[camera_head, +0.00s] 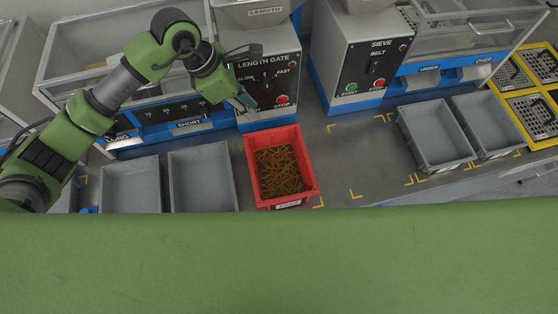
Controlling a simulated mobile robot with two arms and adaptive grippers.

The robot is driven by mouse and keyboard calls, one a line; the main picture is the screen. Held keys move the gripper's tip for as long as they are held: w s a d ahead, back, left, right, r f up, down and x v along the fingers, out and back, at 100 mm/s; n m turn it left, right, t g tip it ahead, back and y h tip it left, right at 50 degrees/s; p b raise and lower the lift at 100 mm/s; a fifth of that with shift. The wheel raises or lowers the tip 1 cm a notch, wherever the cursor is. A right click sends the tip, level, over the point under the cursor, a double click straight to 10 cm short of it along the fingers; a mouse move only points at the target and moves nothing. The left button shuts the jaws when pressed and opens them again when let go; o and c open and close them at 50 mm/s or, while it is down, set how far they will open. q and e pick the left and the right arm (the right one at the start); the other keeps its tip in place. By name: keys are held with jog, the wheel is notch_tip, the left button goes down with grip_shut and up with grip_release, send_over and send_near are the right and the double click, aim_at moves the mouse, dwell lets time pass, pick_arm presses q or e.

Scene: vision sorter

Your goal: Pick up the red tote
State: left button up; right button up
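The red tote (249,170) stands upright on the grey bench in the middle of the head view, in front of the length gate machine. It holds a pile of thin brownish-orange pieces, and a white label shows on its front. My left gripper (247,100) is above and behind the tote, near the lower front of the length gate machine, apart from the tote. Its fingers are small and dark here, and I cannot tell whether they are open or shut. My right gripper is not in view.
Two grey bins (203,144) stand left of the tote, and two more (404,125) stand at the right. The length gate machine (284,55) and the sieve machine (336,50) stand behind. Bare bench with yellow corner marks (355,193) lies right of the tote.

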pick_arm(q)
jog(key=p, duration=0.2)
send_over(271, 131)
jog(key=a, duration=0.2)
jog(key=f, duration=0.6)
jog(key=shift+s+a+f, duration=0.15)
jog(key=shift+s+f, duration=0.05)
jog(key=shift+f, duration=0.05)
jog(key=x, duration=0.5)
jog(key=shift+f, duration=0.35)
jog(key=shift+w+d+f, duration=0.15)
jog(key=shift+d+f, duration=0.05)
jog(key=shift+f, duration=0.2)
jog(key=shift+f, duration=0.25)
grip_shut()
jog(key=shift+r, duration=0.1)
